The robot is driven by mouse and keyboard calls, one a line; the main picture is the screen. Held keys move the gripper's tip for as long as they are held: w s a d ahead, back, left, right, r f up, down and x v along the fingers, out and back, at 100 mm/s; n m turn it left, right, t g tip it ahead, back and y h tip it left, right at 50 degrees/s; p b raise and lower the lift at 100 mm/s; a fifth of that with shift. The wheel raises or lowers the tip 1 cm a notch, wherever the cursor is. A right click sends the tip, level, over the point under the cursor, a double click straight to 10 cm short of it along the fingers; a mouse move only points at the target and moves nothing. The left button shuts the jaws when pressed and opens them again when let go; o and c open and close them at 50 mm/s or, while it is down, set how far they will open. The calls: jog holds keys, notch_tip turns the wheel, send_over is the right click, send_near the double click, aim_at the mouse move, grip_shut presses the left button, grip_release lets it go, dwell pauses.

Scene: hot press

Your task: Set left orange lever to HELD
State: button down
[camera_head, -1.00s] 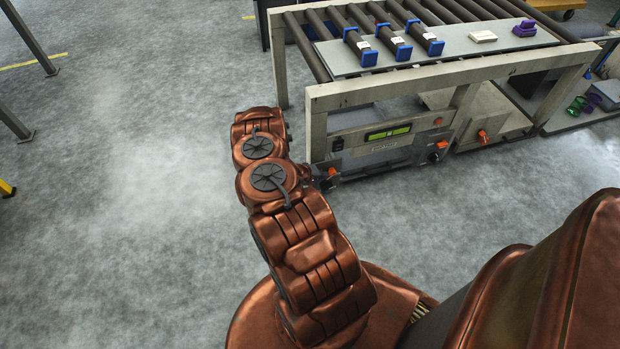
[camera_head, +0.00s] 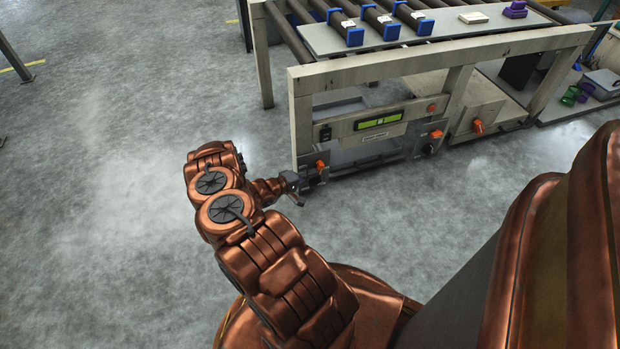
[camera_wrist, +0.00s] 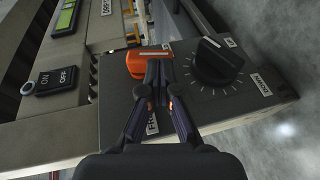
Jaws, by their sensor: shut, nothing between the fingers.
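The left orange lever (camera_head: 320,165) sits on a grey panel at the lower left of the press frame. In the wrist view the orange lever (camera_wrist: 138,64) lies roughly crosswise in the picture, at the fingertips. My gripper (camera_head: 297,187) is beside that panel in the head view. In the wrist view my gripper (camera_wrist: 158,66) is shut and empty, its tips overlapping the lever's right part. I cannot tell whether they touch it. The fingers partly hide a label (camera_wrist: 152,125) below the lever, and its full word is not readable.
A black dial knob (camera_wrist: 217,60) stands close right of the lever. A black ON/OFF switch (camera_wrist: 55,80) and a green display (camera_wrist: 67,17) are at left. A second orange lever (camera_head: 478,127) is further right. The roller table (camera_head: 440,58) stands above. Open floor lies left.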

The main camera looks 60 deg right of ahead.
jog(key=w+r+v, duration=0.1)
jog(key=v, duration=1.2)
jog(key=shift+w, duration=0.15)
jog(key=shift+r, duration=0.1)
dwell(0.4)
